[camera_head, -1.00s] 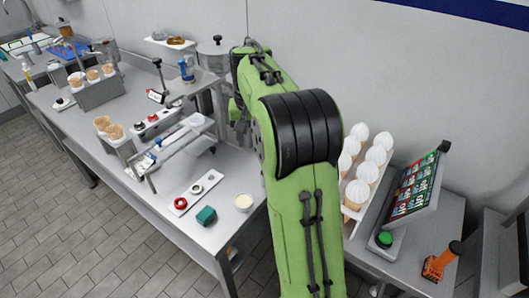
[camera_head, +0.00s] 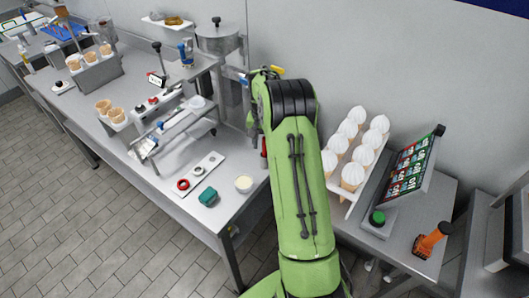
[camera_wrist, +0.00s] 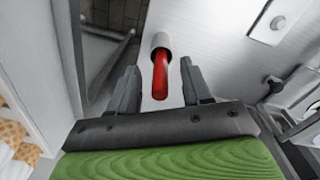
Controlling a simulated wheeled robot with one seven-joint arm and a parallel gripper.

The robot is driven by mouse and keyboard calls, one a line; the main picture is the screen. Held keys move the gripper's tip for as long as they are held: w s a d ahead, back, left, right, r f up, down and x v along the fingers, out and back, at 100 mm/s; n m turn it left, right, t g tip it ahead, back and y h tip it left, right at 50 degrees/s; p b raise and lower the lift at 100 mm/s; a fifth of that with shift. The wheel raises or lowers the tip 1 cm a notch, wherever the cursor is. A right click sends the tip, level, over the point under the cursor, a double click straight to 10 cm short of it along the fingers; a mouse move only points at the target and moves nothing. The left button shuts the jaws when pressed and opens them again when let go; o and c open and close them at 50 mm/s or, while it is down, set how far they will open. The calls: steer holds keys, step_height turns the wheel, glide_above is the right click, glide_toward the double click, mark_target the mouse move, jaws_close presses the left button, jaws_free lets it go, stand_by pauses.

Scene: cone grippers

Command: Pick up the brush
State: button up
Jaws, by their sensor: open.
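My gripper (camera_wrist: 159,73) is open, with one finger on each side of the red handle and visible gaps to both. In the head view my arm hides the gripper. A small red piece (camera_head: 263,147) shows just left of the arm, perhaps the same handle.
White-topped cones (camera_head: 352,172) stand in a rack right of my arm, beside a tilted menu screen (camera_head: 408,168) and an orange-and-black device (camera_head: 430,241).

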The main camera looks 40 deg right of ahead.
step_height(320, 180, down, 3)
steer(key=shift+r, duration=0.1)
jaws_close()
step_height(320, 180, up, 10)
steer(key=shift+r+p, duration=0.1)
steer(key=shift+p, duration=0.5)
